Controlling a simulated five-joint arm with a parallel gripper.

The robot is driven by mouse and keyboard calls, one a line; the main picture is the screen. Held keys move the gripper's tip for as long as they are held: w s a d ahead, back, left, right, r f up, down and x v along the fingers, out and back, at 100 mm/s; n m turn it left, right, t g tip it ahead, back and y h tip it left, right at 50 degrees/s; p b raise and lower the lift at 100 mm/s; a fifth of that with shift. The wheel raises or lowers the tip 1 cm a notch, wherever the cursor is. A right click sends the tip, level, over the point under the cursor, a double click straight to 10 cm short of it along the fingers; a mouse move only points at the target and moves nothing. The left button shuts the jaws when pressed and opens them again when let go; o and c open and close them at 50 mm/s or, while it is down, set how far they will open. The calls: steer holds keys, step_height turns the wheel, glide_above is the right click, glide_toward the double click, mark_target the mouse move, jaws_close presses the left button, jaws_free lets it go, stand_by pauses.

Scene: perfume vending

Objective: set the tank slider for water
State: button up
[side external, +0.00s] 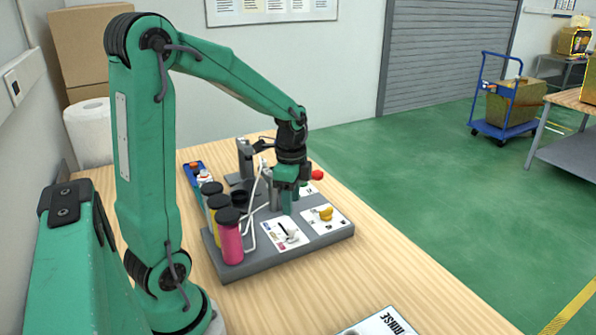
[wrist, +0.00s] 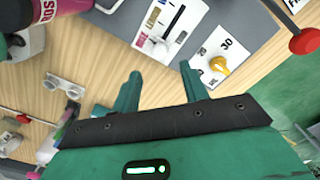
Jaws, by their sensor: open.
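The tank slider panel (side external: 280,239) is a white plate with small coloured labels and a dark slot, on the front of the grey machine base. In the wrist view the slider panel (wrist: 188,42) shows the black slot, with a pale slider handle (wrist: 159,50) near its lower end. My gripper (side external: 284,205) points down over the machine, behind the slider panel in the side view. In the wrist view my gripper (wrist: 160,71) is open and empty, its fingers below the slider handle. I cannot tell whether they touch anything.
A yellow knob (side external: 326,212) sits on a white dial plate right of the slider panel. A red ball (side external: 317,175) sticks out behind.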

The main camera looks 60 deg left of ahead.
mark_target(291, 226)
steer(key=shift+f, duration=3.7)
jaws_close()
